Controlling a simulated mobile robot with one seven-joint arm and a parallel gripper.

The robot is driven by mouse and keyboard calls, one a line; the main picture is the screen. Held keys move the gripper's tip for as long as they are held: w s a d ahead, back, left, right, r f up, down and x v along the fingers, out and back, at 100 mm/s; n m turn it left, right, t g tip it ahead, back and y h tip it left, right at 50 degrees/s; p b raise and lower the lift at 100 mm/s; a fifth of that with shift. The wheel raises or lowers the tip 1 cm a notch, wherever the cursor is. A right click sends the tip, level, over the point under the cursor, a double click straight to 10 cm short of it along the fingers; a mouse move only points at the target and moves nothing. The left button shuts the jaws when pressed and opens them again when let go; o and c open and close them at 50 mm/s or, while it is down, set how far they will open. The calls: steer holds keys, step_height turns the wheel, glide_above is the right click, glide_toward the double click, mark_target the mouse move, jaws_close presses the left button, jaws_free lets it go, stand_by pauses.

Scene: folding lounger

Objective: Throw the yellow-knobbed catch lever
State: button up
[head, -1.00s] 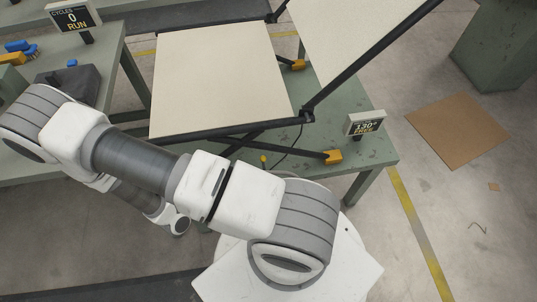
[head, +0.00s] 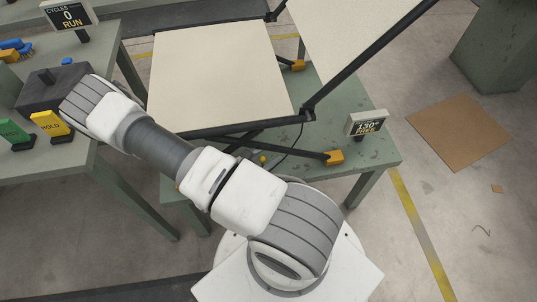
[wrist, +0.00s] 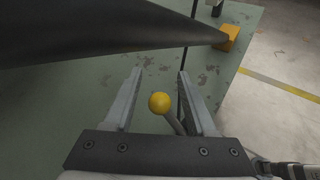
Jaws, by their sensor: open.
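The yellow knob (wrist: 159,103) of the catch lever shows in the wrist view on a short grey stem, over the green table. My gripper (wrist: 158,80) is open, and the knob appears between its two fingers without visible contact on either. In the head view the knob (head: 263,158) is a small yellow dot under the lounger's near edge, beside my arm. The lounger has a flat cream seat panel (head: 215,70) and a raised cream back panel (head: 350,30) on a dark frame. My gripper is hidden behind my arm in the head view.
A dark frame tube (wrist: 90,38) crosses close above the fingers in the wrist view. A yellow foot block (head: 334,157) and a display reading 130° FREE (head: 366,123) stand at the right.

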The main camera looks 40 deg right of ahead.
jaws_close()
stand_by(1.4)
